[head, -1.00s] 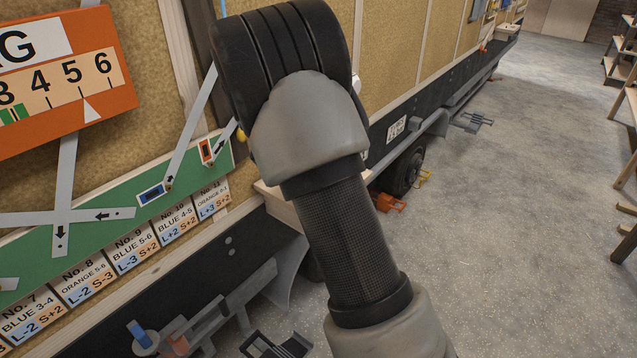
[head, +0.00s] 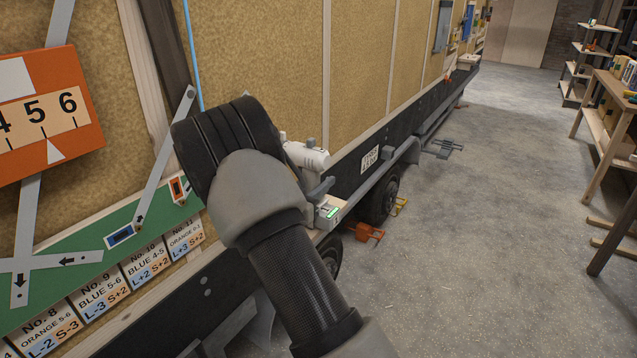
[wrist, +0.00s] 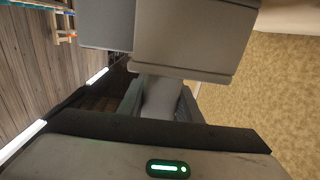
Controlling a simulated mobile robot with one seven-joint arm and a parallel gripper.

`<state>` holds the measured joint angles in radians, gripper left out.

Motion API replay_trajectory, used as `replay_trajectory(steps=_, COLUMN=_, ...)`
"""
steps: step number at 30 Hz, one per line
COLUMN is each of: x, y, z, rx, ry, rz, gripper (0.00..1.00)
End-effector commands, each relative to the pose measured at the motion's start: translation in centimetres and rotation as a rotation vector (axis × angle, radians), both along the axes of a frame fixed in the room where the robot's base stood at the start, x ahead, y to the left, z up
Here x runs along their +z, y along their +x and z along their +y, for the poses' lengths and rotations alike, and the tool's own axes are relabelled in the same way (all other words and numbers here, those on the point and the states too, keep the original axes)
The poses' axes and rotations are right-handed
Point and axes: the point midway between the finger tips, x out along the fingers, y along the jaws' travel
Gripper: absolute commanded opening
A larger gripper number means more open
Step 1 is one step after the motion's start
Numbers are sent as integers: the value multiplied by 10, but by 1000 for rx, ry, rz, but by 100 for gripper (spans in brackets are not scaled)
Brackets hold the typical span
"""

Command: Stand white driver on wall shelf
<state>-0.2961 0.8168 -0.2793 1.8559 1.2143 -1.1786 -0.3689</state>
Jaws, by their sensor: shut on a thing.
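The white driver (head: 306,156) shows just beyond my arm in the head view, close to the wall, with its rounded body lying roughly level. My gripper (head: 322,188) is shut on it, partly hidden by my own wrist. In the wrist view my gripper (wrist: 160,100) closes around a grey-looking part of the driver, and a blocky part of the driver (wrist: 190,42) fills the top, in shadow. The wall shelf is mostly hidden behind my arm; a pale edge (head: 321,227) below the gripper may be its end. I cannot tell whether the driver touches it.
The cork-covered trailer wall (head: 350,70) runs along the left. A green board with labels (head: 75,235) and an orange gauge sign (head: 45,120) hang there. A wheel (head: 382,200) and an orange chock (head: 366,232) are below. The floor to the right is open, with wooden shelving (head: 605,110) beyond.

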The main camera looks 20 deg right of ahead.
Motion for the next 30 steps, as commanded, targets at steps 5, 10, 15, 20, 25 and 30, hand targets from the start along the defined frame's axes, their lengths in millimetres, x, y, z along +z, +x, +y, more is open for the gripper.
replay_trajectory(steps=5, x=2, y=1, z=0, rx=-1, ry=-3, rz=-6, gripper=0)
replay_trajectory(steps=10, x=-2, y=0, z=0, rx=0, ry=0, rz=0, gripper=41)
replay_trajectory(steps=15, x=-2, y=0, z=0, rx=0, ry=0, rz=0, gripper=50)
replay_trajectory(steps=20, x=-2, y=0, z=0, rx=0, ry=0, rz=0, gripper=50)
replay_trajectory(steps=25, x=-2, y=0, z=0, rx=0, ry=0, rz=0, gripper=55)
replay_trajectory(steps=30, x=-2, y=0, z=0, rx=0, ry=0, rz=0, gripper=84)
